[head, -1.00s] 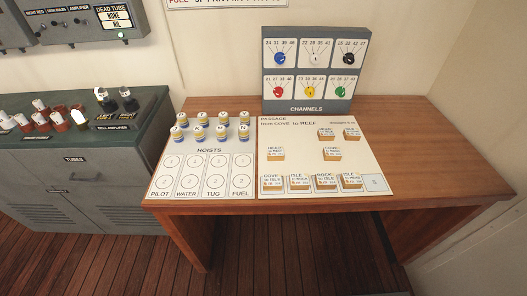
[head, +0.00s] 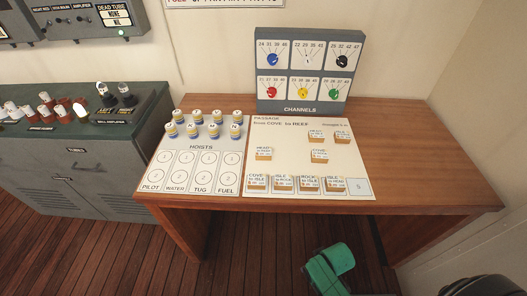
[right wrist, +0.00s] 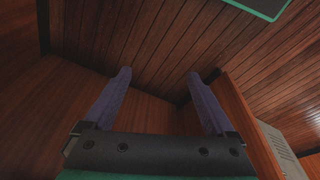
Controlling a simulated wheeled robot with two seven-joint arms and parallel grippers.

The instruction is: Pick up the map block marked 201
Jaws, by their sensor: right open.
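Several small wooden map blocks with white printed tops lie on the white passage board (head: 290,159) on the desk. A row along the board's front edge includes blocks (head: 257,182), (head: 283,184), (head: 308,183) and (head: 333,183). Others lie farther back, such as a block at left (head: 264,154) and a block at back right (head: 342,137). Their small print is too fine to read, so I cannot tell which is marked 201. My right gripper (right wrist: 158,76) is open and empty in the right wrist view, with wood around it and no block in sight. My left gripper is not in view.
The hoists board (head: 195,172) and several blue-yellow-white cylinders lie left of the blocks. The channels panel (head: 303,75) stands behind. The desk's right side (head: 420,160) is clear. A grey cabinet (head: 75,165) stands at left. My green arm part shows before the desk.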

